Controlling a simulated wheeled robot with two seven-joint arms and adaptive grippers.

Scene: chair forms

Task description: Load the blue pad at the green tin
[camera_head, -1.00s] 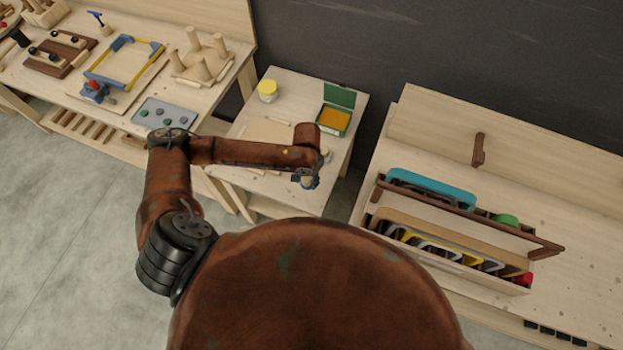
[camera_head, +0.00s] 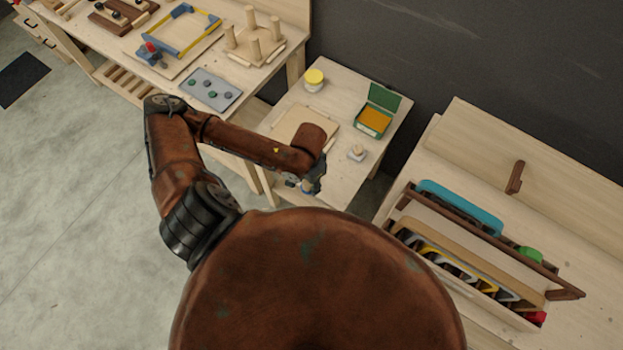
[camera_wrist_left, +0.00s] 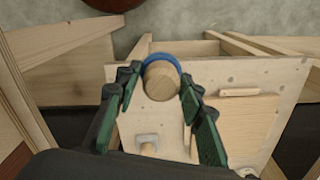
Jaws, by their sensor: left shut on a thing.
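My left gripper (camera_head: 313,182) is shut on the wooden knob of the blue pad (camera_wrist_left: 184,68). In the left wrist view the round knob end (camera_wrist_left: 161,82) sits between the green fingers, with the pad's blue rim around its far side. The pad is by the small table's front edge; its height above the table is unclear. The green tin (camera_head: 384,97) stands open towards the back of the small table, its lid raised and an orange filling (camera_head: 374,117) inside. It is behind and right of my left gripper. My right gripper is out of view.
The small table (camera_head: 345,182) also holds a pale board (camera_head: 300,125), a yellow-lidded jar (camera_head: 314,78) and a grey-white pad with a wooden knob (camera_head: 357,153), between gripper and tin. A workbench (camera_head: 278,68) stands left, a bench with a tool rack (camera_head: 480,240) right.

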